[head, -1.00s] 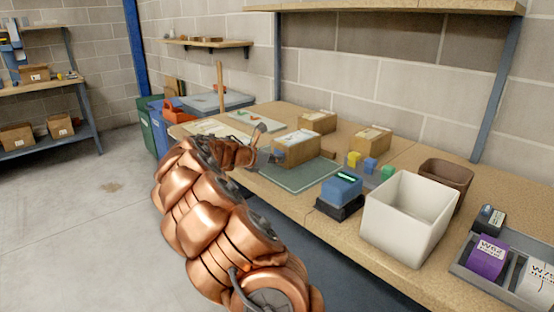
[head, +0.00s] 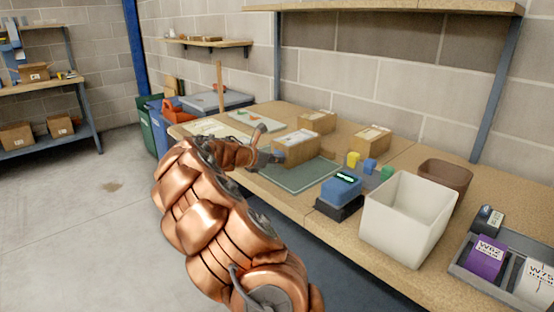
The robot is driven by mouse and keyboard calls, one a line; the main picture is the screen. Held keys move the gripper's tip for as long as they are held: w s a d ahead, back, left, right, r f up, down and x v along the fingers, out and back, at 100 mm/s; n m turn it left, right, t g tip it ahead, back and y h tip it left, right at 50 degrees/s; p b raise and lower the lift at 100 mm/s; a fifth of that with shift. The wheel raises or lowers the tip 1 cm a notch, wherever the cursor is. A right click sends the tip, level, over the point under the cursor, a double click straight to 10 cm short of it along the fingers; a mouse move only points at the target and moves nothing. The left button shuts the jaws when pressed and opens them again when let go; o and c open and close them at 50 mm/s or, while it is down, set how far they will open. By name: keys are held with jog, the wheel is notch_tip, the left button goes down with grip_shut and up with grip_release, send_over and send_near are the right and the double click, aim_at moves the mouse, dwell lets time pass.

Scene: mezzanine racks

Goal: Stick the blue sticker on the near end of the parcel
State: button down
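The parcel, a brown cardboard box (head: 300,150) with a pale label on top, sits on a green mat (head: 308,180) on the bench. My gripper (head: 270,142) is at the parcel's left end, its two fingers spread apart. One fingertip points up and the lower one reaches close to the parcel's left end face; I cannot tell whether it touches. A small bluish patch shows at the lower fingertip, too small to identify as the blue sticker. A white sheet (head: 238,115) with small red and green marks lies behind the gripper. My gripper partly hides the parcel's left end.
Two more boxes stand behind, one (head: 317,122) at the back and one (head: 371,138) to the right. Small yellow, blue and green blocks, a blue device (head: 341,187), a white bin (head: 405,225) and a brown bin (head: 445,180) stand to the right.

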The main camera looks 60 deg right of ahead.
dwell(0.4)
jog(key=c, duration=1.2)
grip_release()
jog(key=shift+c, duration=0.2)
jog(key=o, duration=0.3)
jog(key=shift+w+a+r+p, duration=0.1)
jog(key=shift+w+a+p, duration=0.2)
jog(key=shift+a, duration=0.35)
jog(key=shift+w+a+p, duration=0.2)
jog(key=shift+a+p, duration=0.05)
jog(key=shift+a, duration=0.65)
jog(key=shift+w+a+p, duration=0.25)
jog(key=shift+a, duration=0.65)
jog(key=shift+w+a+p, duration=0.2)
jog(key=shift+a+p, duration=0.05)
jog(key=shift+a, duration=0.65)
